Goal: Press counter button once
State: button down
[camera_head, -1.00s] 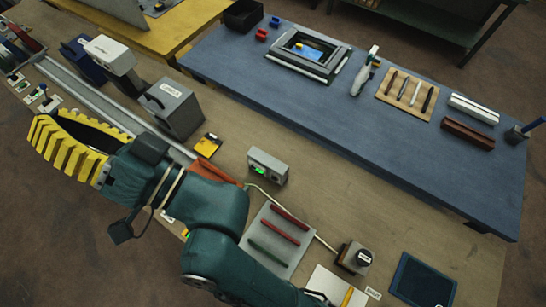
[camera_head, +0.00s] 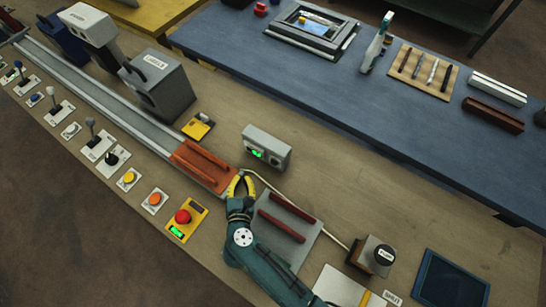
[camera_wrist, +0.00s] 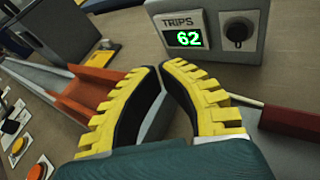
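The counter is a small grey box (camera_head: 267,148) standing on the brown bench in the head view. In the wrist view its front (camera_wrist: 208,12) carries the label TRIPS, a green display (camera_wrist: 185,38) reading 62, and a round black button (camera_wrist: 238,32) right of the display. My gripper (camera_head: 243,178) is in front of the counter, beside the end of the orange carriage, and apart from the box. Its yellow fingers (camera_wrist: 160,70) come together at the tips with nothing seen held between them. The button lies beyond and right of the fingertips in the wrist view.
The orange carriage (camera_head: 203,165) sits on a long rail (camera_head: 100,95). A tray with red bars (camera_head: 288,217) lies right of my gripper. A red button on a yellow plate (camera_head: 184,217) and several levers line the front edge. A grey box (camera_head: 158,85) stands behind the rail.

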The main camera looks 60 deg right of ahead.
aim_at(274, 163)
jog(key=shift+m+g, duration=0.8)
jog(key=shift+g, duration=0.1)
jog(key=s+f, duration=0.2)
jog(key=f, duration=0.1)
jog(key=s+f, duration=0.1)
jog(key=f, duration=0.1)
jog(key=shift+a, duration=0.1)
jog(key=shift+w, duration=0.1)
jog(key=shift+w+d, duration=0.15)
jog(key=shift+d, duration=4.25)
jog(key=shift+d, duration=0.15)
jog(key=shift+d+p, duration=0.25)
jog(key=shift+p, duration=0.05)
jog(key=shift+d, duration=0.5)
jog(key=shift+a+r, duration=0.1)
jog(key=shift+a, duration=0.75)
